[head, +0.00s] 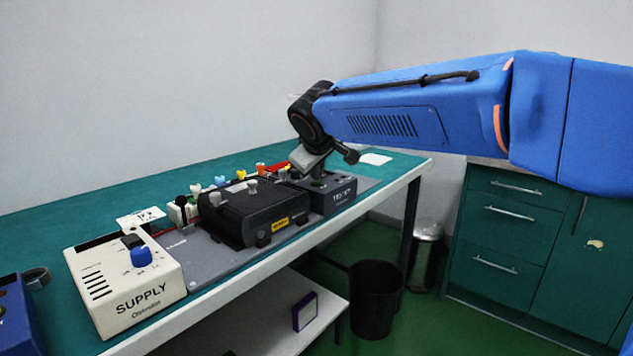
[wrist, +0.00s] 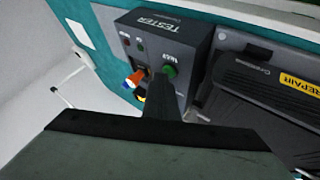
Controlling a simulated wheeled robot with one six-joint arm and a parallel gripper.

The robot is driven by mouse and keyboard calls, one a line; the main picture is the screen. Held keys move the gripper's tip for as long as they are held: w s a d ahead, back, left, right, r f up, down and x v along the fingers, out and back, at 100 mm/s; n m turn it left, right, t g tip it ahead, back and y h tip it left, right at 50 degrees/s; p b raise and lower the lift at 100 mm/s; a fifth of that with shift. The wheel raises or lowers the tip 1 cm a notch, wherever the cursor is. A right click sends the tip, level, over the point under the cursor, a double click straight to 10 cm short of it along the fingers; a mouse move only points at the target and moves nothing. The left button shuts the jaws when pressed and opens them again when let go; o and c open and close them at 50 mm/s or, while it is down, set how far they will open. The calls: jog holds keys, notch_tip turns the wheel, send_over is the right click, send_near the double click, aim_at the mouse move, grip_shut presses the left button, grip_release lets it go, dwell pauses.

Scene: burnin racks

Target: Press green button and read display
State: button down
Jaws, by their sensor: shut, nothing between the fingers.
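The dark grey tester box (head: 340,193) stands at the far right end of the grey board on the bench. In the wrist view, the tester (wrist: 158,30) fills the upper middle. Its round green button (wrist: 169,71) shows just beside my fingertips. My gripper (wrist: 157,80) is shut and empty, its narrow fingers pointing at the tester's top face. In the head view, my gripper (head: 317,174) is above the tester's left part. I cannot tell whether the fingertips touch the button. No readable display shows; part of the top face is hidden behind the fingers.
Orange and white plugs (wrist: 133,80) sit close left of the fingers. A black case with a yellow REPAIR label (head: 255,210) stands beside the tester. A cream SUPPLY box (head: 125,280) with a blue knob is nearer. A white card (head: 376,159) lies behind on the green bench.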

aim_at(317, 187)
jog(key=shift+r, duration=0.85)
jog(key=shift+r, duration=2.5)
jog(key=s+d+f+m+g, duration=0.1)
jog(key=s+d+f, duration=0.2)
jog(key=s+d, duration=0.3)
jog(key=s+d+f+m+g+h, duration=0.1)
jog(key=s+d+f+m, duration=0.2)
jog(key=d, duration=0.6)
jog(key=s+d+f, duration=0.3)
jog(key=s+d, duration=0.3)
jog(key=d, duration=0.1)
jog(key=s+d+f+m+g, duration=0.1)
jog(key=s+d+f+m, duration=0.2)
jog(key=s+f, duration=0.6)
jog(key=s+d+f+m+g, duration=0.1)
jog(key=s+d+f+m, duration=0.1)
jog(key=s+d+f, duration=0.5)
jog(key=s+f, duration=0.3)
jog(key=s, duration=0.4)
jog(key=shift+s+d+m, duration=0.2)
jog(key=shift+s+m, duration=0.05)
jog(key=shift+m, duration=0.15)
